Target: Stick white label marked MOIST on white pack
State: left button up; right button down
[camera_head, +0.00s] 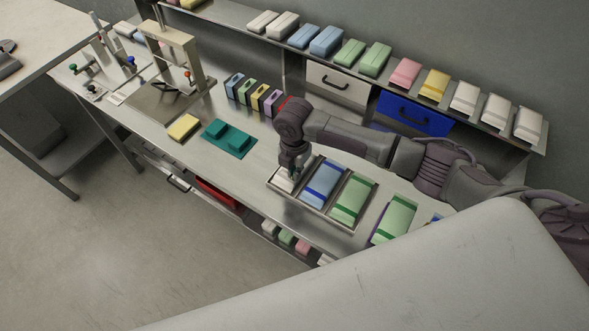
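A white pack (282,184) lies in the left part of a metal tray (313,208) on the workbench. My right arm reaches in from the right, and its gripper (294,171) points down at the white pack, covering part of it. The fingers are too small and dark to tell if they are open or shut, or if they touch the pack. I cannot make out a white label marked MOIST. My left gripper is out of view.
Beside the white pack in the tray are a blue pack (325,184) and a green pack (353,200). Another green pack (396,217) lies to the right. Left are small coloured boxes (252,93), a teal mat (240,153) and a yellow pack (183,127). A shelf of packs runs behind.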

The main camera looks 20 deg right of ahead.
jog(key=shift+s+f, duration=0.1)
dwell(0.3)
jog(key=c, duration=1.2)
grip_release()
jog(key=shift+c, duration=0.2)
notch_tip(320, 180, up, 12)
